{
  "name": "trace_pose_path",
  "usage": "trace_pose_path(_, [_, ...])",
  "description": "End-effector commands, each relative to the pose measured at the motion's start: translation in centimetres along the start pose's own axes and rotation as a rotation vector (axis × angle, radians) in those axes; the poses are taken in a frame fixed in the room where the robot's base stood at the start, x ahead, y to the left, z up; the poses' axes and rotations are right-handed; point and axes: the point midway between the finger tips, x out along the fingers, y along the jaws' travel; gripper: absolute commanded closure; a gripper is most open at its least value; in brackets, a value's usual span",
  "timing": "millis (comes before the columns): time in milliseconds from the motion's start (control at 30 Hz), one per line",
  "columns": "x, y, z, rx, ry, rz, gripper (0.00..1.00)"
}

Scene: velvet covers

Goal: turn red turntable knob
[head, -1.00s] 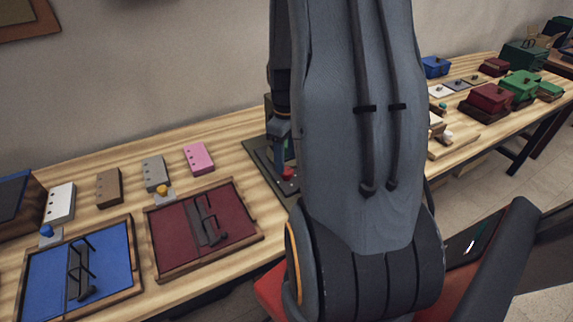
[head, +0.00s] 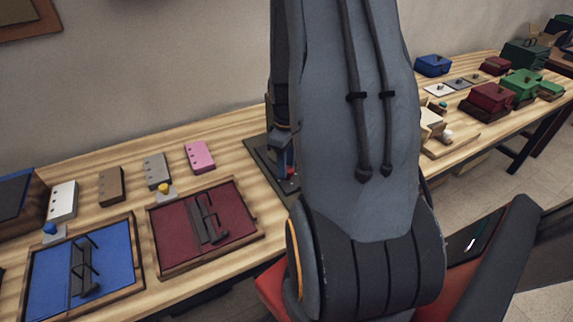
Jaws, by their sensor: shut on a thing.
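The red knob (head: 290,173) sits on a dark grey plate (head: 258,160) on the wooden table, just left of my arm. Only a small bit of red shows below my gripper. My gripper (head: 287,168) points down at the knob and is shut on it, with its fingers small and partly hidden in the head view. My large grey arm covers the right side of the plate and whatever lies behind it. How far the knob is turned cannot be seen.
A dark red framed panel (head: 180,241) and a blue framed panel (head: 118,267), each with black handles, lie to the left. Yellow (head: 164,189) and blue (head: 49,229) knobs stand behind them. Several small blocks line the wall side. Coloured boxes stand far right.

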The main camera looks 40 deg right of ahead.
Motion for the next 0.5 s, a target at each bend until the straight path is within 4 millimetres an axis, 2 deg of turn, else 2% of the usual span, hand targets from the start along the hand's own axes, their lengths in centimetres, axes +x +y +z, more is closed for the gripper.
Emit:
trace_pose_path(267, [-0.04,-0.02,0.01,0.038,-0.001,-0.001,0.9])
trace_pose_path(500, [-0.09,0.03,0.0,0.176,-0.001,-0.001,0.9])
